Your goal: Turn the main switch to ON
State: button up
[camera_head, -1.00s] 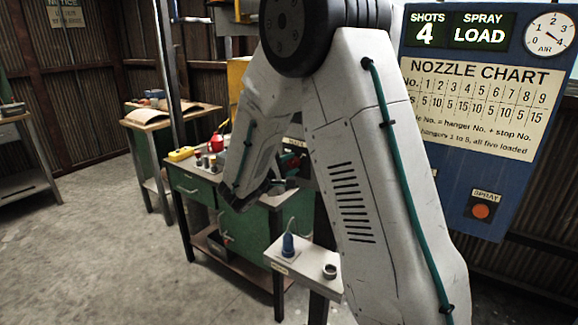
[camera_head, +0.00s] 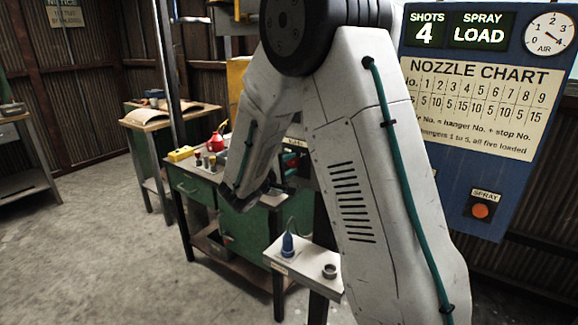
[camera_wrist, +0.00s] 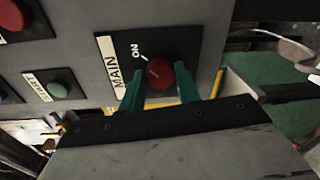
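The main switch is a round red knob (camera_wrist: 160,73) on a dark plate with a "MAIN" label, set in a grey panel, in the wrist view. "ON" and a short white tick stand at the knob's upper left. A pale line shows on the knob's face; its exact direction is hard to tell. My gripper (camera_wrist: 159,80) has its two teal fingers apart, one on each side of the knob. Whether they touch it is unclear. In the head view my arm hides the knob and most of the gripper.
A green start button (camera_wrist: 58,89) sits left of the switch, with another red button (camera_wrist: 12,15) above it. In the head view, a green workbench (camera_head: 195,190) and a small shelf (camera_head: 300,262) stand near my arm. A blue board (camera_head: 487,190) is at right.

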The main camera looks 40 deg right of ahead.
jog(key=o, duration=0.4)
jog(key=shift+c, duration=0.2)
jog(key=v, duration=0.7)
jog(key=shift+a, duration=0.35)
jog(key=shift+s, duration=0.15)
